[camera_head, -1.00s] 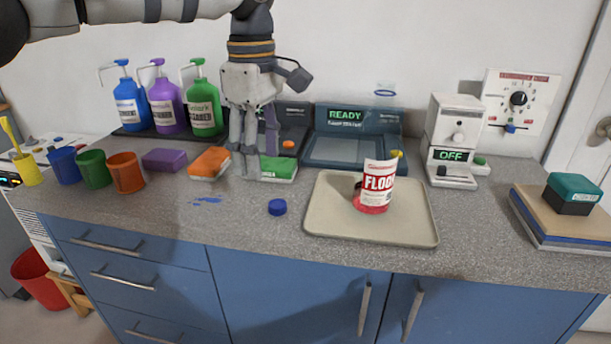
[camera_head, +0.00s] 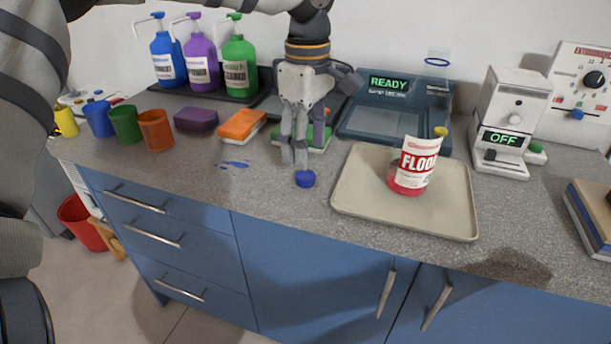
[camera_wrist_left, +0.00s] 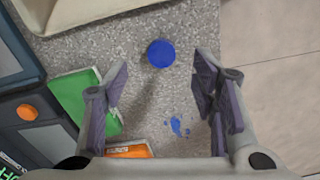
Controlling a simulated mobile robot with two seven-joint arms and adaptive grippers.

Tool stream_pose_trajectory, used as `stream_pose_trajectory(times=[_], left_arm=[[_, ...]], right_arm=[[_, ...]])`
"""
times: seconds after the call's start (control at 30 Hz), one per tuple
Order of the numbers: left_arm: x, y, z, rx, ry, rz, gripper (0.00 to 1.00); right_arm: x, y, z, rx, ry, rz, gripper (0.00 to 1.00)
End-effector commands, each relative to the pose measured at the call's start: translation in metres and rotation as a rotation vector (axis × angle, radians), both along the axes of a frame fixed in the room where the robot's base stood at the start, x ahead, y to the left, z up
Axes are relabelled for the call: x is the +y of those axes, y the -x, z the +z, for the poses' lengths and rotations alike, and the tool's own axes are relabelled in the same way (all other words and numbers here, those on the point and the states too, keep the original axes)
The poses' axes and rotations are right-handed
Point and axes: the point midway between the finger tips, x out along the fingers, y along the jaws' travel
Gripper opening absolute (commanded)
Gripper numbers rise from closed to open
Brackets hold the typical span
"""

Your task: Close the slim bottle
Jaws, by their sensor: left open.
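A blue round cap (camera_head: 305,179) lies on the grey counter, left of the tray; it also shows in the left wrist view (camera_wrist_left: 160,53). My left gripper (camera_head: 295,160) points down above the counter, just behind the cap in the head view. Its fingers are apart and empty, and in the left wrist view (camera_wrist_left: 160,80) the cap lies beyond the gap between the fingertips. A clear slim bottle (camera_head: 438,82) with a blue ring near its top stands at the back, by the device reading READY. No cap shows on it. My right gripper is not in view.
A tray (camera_head: 350,205) holds a tilted-looking red and white FLOOR container (camera_head: 413,165). Green (camera_head: 318,141), orange (camera_head: 241,124) and purple (camera_head: 196,119) sponges lie near my gripper. Cups and pump bottles stand at left. A blue spill (camera_head: 235,164) marks the counter.

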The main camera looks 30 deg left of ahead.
Motion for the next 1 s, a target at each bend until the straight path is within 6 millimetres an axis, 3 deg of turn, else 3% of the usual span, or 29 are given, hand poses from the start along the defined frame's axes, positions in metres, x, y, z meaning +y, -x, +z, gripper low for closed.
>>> stream_pose_trajectory(times=[0.37, 0.7, 1.0], left_arm=[[0.001, 0.001, -0.006, 0.001, -0.001, 0.001, 0.53], [0.004, 0.003, -0.053, -0.001, -0.001, 0.0, 0.53], [0.004, 0.003, -0.055, -0.002, -0.001, 0.001, 0.53]], right_arm=[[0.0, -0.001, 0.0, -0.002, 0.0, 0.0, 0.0], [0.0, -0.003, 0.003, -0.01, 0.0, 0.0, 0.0], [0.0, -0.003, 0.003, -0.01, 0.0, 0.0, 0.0]])
